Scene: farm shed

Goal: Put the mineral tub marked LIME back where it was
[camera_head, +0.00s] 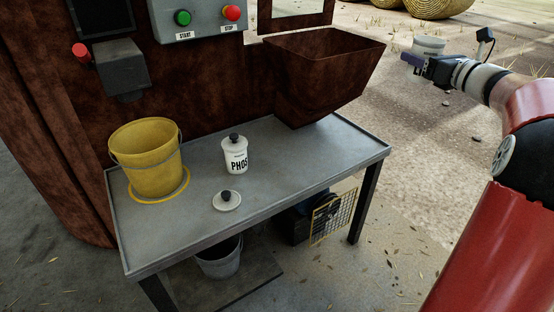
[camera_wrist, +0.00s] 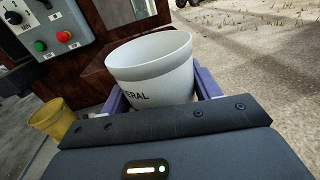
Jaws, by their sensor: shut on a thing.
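My gripper (camera_head: 412,60) is shut on a white tub (camera_head: 429,45), out to the right of the bench and clear of it. In the wrist view the tub (camera_wrist: 150,57) sits between my purple fingers, open-topped and slightly tilted. Part of a dark word ending in "ERAL" shows on its side; no LIME marking is visible. A loose white lid with a black knob (camera_head: 227,201) lies on the grey bench (camera_head: 290,165). A lidded white tub marked PHOS (camera_head: 235,157) stands behind the lid.
A yellow bucket (camera_head: 147,160) stands in a yellow ring at the bench's left. A rusty hopper (camera_head: 320,70) overhangs the back right. A control box (camera_head: 200,20) is above. Bare bench lies right of the lid and PHOS tub.

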